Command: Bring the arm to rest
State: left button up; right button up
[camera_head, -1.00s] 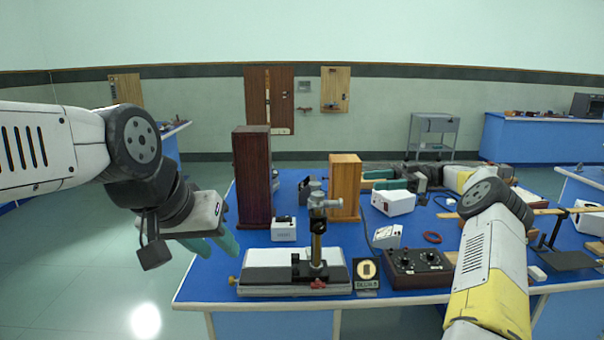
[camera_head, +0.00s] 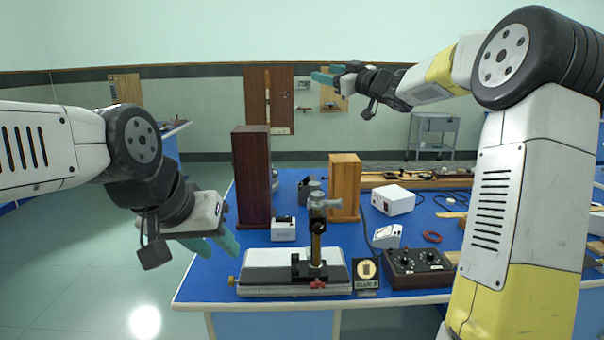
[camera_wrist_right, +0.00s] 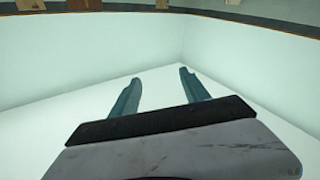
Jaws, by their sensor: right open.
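My right arm is raised at the right of the head view, bent at its elbow. My right gripper (camera_head: 328,76) is up in the air above the back of the bench, its teal fingers pointing left. In the right wrist view the right gripper (camera_wrist_right: 156,92) has its two fingers apart with nothing between them. My left gripper (camera_head: 222,245) hangs at the left, beside the left edge of the blue bench (camera_head: 215,283). Its teal fingers point down and right; the gap between them is hard to judge, and I see nothing held.
A dark wood box (camera_head: 252,178) and a lighter wood box (camera_head: 345,187) stand upright on the bench. A stand instrument (camera_head: 317,240), a black control box (camera_head: 418,268) and white boxes (camera_head: 393,200) are around them. The air around the right gripper looks clear.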

jog(key=s+d+f+m+g+h, duration=0.1)
jog(key=s+d+f+m+h, duration=0.25)
jog(key=s, duration=0.35)
jog(key=s+d+f+m+h, duration=0.3)
jog(key=s+h, duration=0.2)
jog(key=s, duration=0.1)
jog(key=s+d+f+m+g+h, duration=0.1)
jog(key=s+d+f+m+h, duration=0.25)
jog(key=s, duration=0.35)
jog(key=s+a+f+g+y, duration=0.1)
jog(key=s+f+g, duration=0.2)
jog(key=s+f, duration=0.5)
jog(key=s+a+f+g, duration=0.2)
jog(key=s+f+g, duration=0.2)
jog(key=s+f, duration=0.4)
jog(key=s, duration=0.7)
jog(key=shift+s+m+y, duration=0.3)
jog(key=shift+y, duration=0.1)
jog(key=shift+a, duration=0.1)
